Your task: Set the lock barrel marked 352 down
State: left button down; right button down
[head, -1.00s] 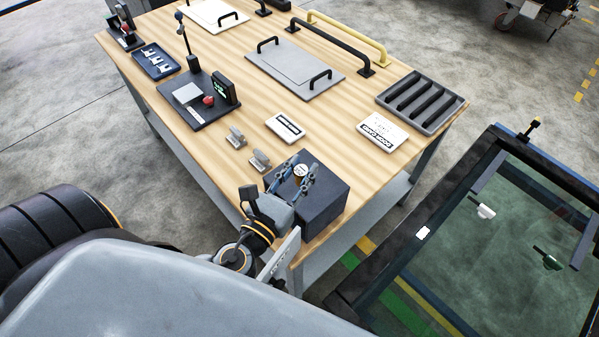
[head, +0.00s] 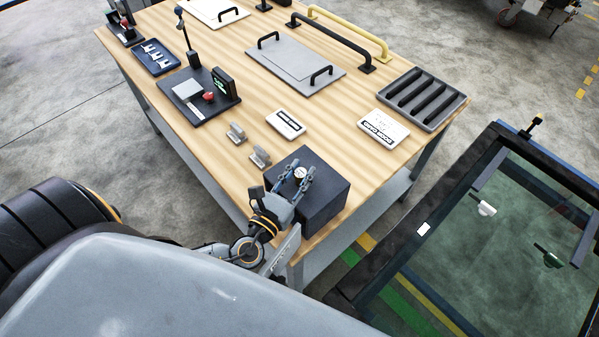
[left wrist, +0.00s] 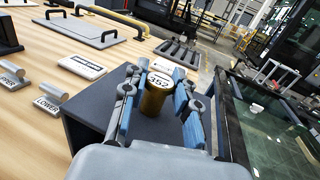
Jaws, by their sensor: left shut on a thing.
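The lock barrel marked 352 is a brass cylinder with a white top label; it stands upright between my left gripper's fingers in the left wrist view (left wrist: 156,92), and its top shows in the head view (head: 299,173). My left gripper (head: 298,180) is shut on it, with blue finger pads (left wrist: 159,100) on both sides. The barrel is over the top of a dark box (head: 327,190) at the table's near corner. I cannot tell whether its base touches the box. My right gripper is not in view.
The wooden table (head: 330,135) holds two small grey parts labelled UPPER (left wrist: 14,81) and LOWER (left wrist: 47,103), white cards (head: 286,123), a grooved dark tray (head: 421,98), a grey panel (head: 295,68) and handles. A glazed door frame (head: 480,230) stands to the right.

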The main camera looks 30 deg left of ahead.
pick_arm(q)
jog(key=c, duration=1)
grip_release()
jog(key=shift+f, duration=0.1)
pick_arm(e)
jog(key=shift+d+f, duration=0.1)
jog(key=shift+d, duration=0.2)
pick_arm(q)
jog(key=shift+s, duration=0.25)
jog(key=s+b, duration=0.3)
jog(key=s, duration=0.8)
jog(key=shift+s+a+b, duration=0.15)
jog(key=shift+s+b, duration=0.1)
jog(key=shift+b, duration=0.05)
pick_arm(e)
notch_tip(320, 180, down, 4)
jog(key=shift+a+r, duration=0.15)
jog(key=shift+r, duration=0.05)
pick_arm(q)
jog(key=shift+s, duration=0.1)
